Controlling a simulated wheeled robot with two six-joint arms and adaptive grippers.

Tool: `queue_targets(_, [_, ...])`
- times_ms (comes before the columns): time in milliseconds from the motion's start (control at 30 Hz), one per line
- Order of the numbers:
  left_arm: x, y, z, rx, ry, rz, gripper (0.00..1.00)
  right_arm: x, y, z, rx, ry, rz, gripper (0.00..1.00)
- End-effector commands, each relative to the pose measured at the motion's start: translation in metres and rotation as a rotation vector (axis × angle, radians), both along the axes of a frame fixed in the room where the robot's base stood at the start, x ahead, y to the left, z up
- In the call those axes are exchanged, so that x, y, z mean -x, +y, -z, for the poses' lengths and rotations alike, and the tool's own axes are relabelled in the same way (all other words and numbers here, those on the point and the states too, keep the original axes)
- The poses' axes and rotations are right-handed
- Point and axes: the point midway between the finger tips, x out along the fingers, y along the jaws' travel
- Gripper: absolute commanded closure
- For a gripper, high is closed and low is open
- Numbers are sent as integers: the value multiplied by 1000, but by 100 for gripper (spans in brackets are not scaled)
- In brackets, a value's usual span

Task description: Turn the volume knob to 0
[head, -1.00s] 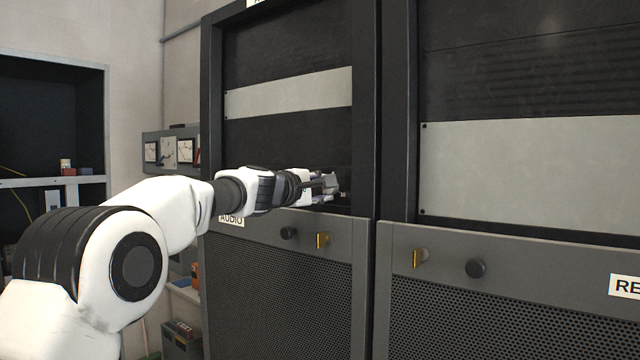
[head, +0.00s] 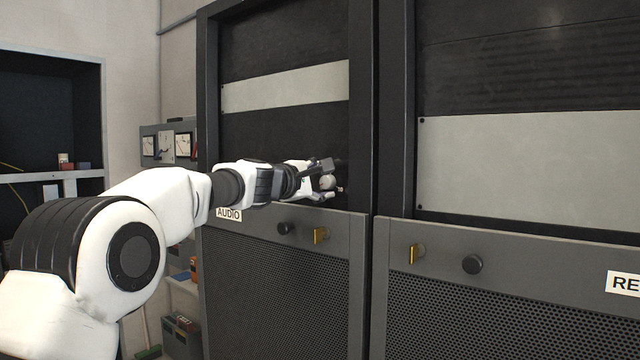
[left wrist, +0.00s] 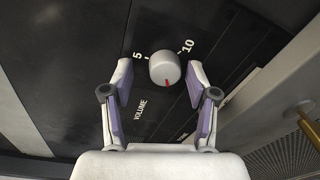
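The volume knob (left wrist: 165,68) is a round light-grey knob with a red mark on its lower edge in the left wrist view. The numbers 5 and 10 stand by its upper left and upper right, and the red mark points away from both. No 0 is visible. The word VOLUME (left wrist: 141,109) is printed at lower left. My left gripper (left wrist: 161,76) is open, with one purple-padded finger on each side of the knob and gaps between. In the head view, my left gripper (head: 327,180) is at the audio rack around the pale knob. My right gripper is not in view.
The audio rack (head: 285,140) has a lower mesh door with a dark round knob (head: 286,228) and a brass latch (head: 320,235) below my gripper. Another rack (head: 520,170) stands to the right. Shelves (head: 50,178) are at the far left.

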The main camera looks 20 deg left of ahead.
Motion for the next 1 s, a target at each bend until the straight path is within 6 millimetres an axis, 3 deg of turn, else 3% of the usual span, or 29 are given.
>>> queue_targets(333, [9,3,2,-1,6,2,41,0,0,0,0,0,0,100])
queue_targets(467, [31,9,1,1,6,2,41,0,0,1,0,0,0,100])
queue_targets(700, [90,26,-4,1,5,2,41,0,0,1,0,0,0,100])
queue_targets(833, [107,32,-5,-1,4,2,41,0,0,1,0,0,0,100])
queue_targets(1000, [112,33,-5,-2,5,3,41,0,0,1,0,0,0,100])
